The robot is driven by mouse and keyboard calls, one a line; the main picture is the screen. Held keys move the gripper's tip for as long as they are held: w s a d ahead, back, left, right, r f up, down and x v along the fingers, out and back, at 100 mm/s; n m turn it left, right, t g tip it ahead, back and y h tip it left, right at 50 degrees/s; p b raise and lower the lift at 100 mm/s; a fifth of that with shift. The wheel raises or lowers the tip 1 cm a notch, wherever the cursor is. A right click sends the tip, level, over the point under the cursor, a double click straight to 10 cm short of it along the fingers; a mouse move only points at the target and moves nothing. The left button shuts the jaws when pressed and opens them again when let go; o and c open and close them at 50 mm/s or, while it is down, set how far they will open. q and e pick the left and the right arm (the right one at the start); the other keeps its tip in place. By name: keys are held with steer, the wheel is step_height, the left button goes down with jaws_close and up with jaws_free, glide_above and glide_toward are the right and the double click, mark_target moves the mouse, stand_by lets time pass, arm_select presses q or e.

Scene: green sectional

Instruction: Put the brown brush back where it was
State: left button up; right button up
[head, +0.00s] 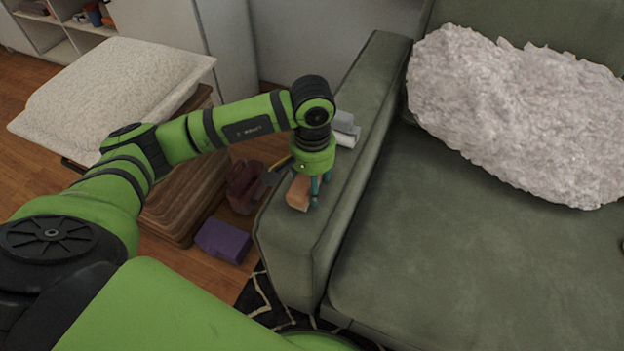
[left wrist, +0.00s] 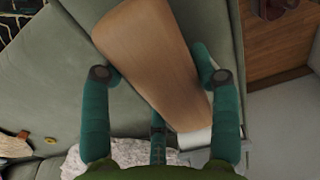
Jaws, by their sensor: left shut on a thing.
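The brown brush (head: 299,193) shows as a smooth tan-brown block at the sofa's left armrest (head: 290,250). My left gripper (head: 315,192) points down over the armrest and is shut on the brush. I cannot tell whether the brush touches the armrest. My right gripper is not in view.
A white-grey object (head: 347,133) lies on the armrest behind my gripper. A fluffy white cushion (head: 520,110) lies on the green sofa seat (head: 450,240). On the floor left of the armrest are a purple box (head: 223,241) and a dark red object (head: 243,190).

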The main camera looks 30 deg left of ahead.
arm_select(q)
steer(key=o, duration=1.1)
steer(key=shift+f, duration=0.15)
step_height(320, 180, up, 12)
steer(key=shift+r+p, duration=0.2)
steer(key=shift+p, duration=0.15)
